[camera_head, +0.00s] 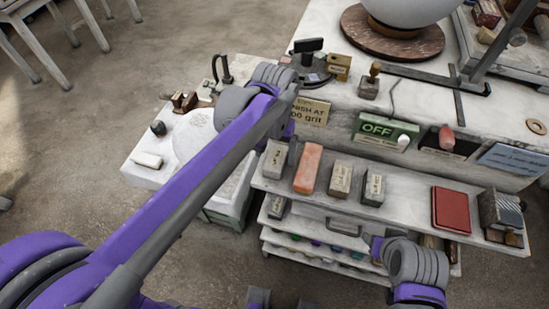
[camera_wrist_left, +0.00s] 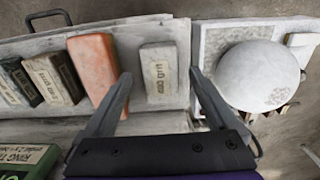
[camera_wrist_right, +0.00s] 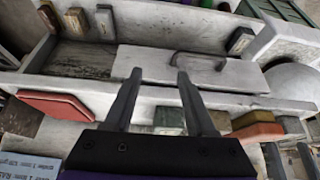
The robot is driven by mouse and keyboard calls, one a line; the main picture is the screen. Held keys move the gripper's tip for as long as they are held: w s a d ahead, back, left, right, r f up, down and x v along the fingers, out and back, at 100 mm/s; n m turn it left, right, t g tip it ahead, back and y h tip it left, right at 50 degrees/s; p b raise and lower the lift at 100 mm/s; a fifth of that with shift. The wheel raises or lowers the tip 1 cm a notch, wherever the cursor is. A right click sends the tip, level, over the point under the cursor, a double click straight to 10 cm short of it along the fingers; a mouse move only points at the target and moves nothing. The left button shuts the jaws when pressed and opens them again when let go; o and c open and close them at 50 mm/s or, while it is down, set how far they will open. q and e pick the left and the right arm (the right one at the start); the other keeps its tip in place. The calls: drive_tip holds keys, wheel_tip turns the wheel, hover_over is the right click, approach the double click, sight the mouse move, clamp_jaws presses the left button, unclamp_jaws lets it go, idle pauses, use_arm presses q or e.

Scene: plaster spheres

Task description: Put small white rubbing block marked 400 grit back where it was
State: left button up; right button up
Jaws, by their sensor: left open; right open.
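A small pale block (camera_wrist_left: 158,75) lies on the upper shelf, its label facing up and seeming to read 400 grit. In the head view the pale block (camera_head: 273,158) is at the shelf's left end, beside an orange block (camera_head: 307,168). My left gripper (camera_wrist_left: 160,76) is open above it. In the left wrist view its fingers show on either side of the block, not visibly gripping it. My right gripper (camera_wrist_right: 158,74) is open and empty, facing the front of the shelf unit. In the head view the left fingertips are mostly hidden by the arm.
Two more labelled blocks (camera_head: 340,180) and a red pad (camera_head: 451,208) lie on the same shelf (camera_head: 410,205). A small white block (camera_head: 147,160) lies on the left slab. A partly hidden grit sign (camera_head: 311,112) and a green OFF box (camera_head: 384,130) stand behind the shelf.

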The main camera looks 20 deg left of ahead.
sight(275, 161)
use_arm(q)
wheel_tip(275, 161, up, 8)
drive_tip(key=s+a+f+t, duration=0.2)
drive_tip(key=s+a+f, duration=0.1)
drive_tip(key=s+f, duration=0.3)
drive_tip(key=s+a+f+t, duration=0.3)
drive_tip(key=s+f, duration=0.4)
drive_tip(key=shift+a+f+t, duration=0.3)
drive_tip(key=shift+f, duration=0.05)
